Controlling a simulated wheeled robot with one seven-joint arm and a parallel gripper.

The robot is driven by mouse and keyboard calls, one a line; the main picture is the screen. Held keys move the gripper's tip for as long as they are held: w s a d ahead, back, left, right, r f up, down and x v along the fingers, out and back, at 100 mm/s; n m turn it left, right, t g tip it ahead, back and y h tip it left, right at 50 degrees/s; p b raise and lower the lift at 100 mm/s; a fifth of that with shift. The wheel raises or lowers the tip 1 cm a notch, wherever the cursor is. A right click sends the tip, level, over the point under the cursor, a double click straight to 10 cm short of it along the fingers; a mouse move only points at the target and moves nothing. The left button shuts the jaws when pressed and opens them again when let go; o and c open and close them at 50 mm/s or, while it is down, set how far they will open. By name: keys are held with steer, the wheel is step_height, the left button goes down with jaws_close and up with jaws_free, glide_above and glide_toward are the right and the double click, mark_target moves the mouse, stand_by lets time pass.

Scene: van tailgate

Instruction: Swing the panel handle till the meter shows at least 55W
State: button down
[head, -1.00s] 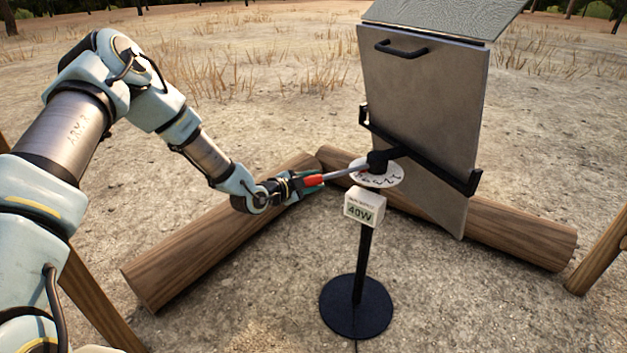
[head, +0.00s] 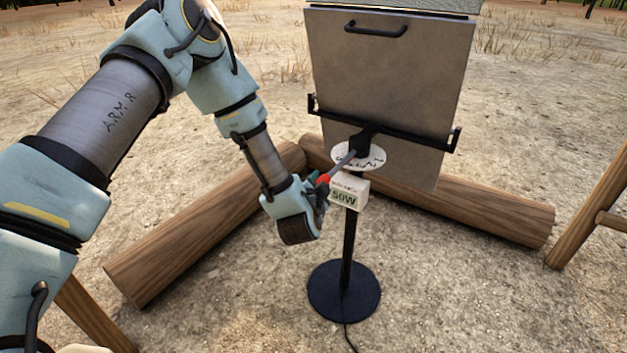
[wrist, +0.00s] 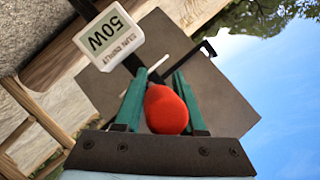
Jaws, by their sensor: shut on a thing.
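The grey panel (head: 385,85) stands on a black stand, held by a black bracket (head: 395,133). A metal handle rod with a red grip (head: 323,180) reaches from the hub over a white dial (head: 374,158) toward the lower left. My gripper (head: 316,190) is shut on the red grip. In the wrist view the red grip (wrist: 166,110) sits between my teal fingers. The meter (head: 348,192) on the post below the dial reads 50W. It also shows rotated in the wrist view (wrist: 108,38), reading 50W.
Two wooden logs (head: 190,240) and (head: 475,215) meet in a corner behind the stand. The round black base (head: 344,292) stands on bare ground with a cable at its front. A wooden frame (head: 595,215) is at the right edge.

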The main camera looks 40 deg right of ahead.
steer(key=shift+s, duration=0.1)
stand_by(0.3)
steer(key=c, duration=0.5)
jaws_free()
steer(key=b+v, duration=0.1)
steer(key=v, duration=0.9)
steer(key=shift+s+a+b, duration=0.25)
steer(key=shift+s+b, duration=0.05)
steer(key=shift+b, duration=0.1)
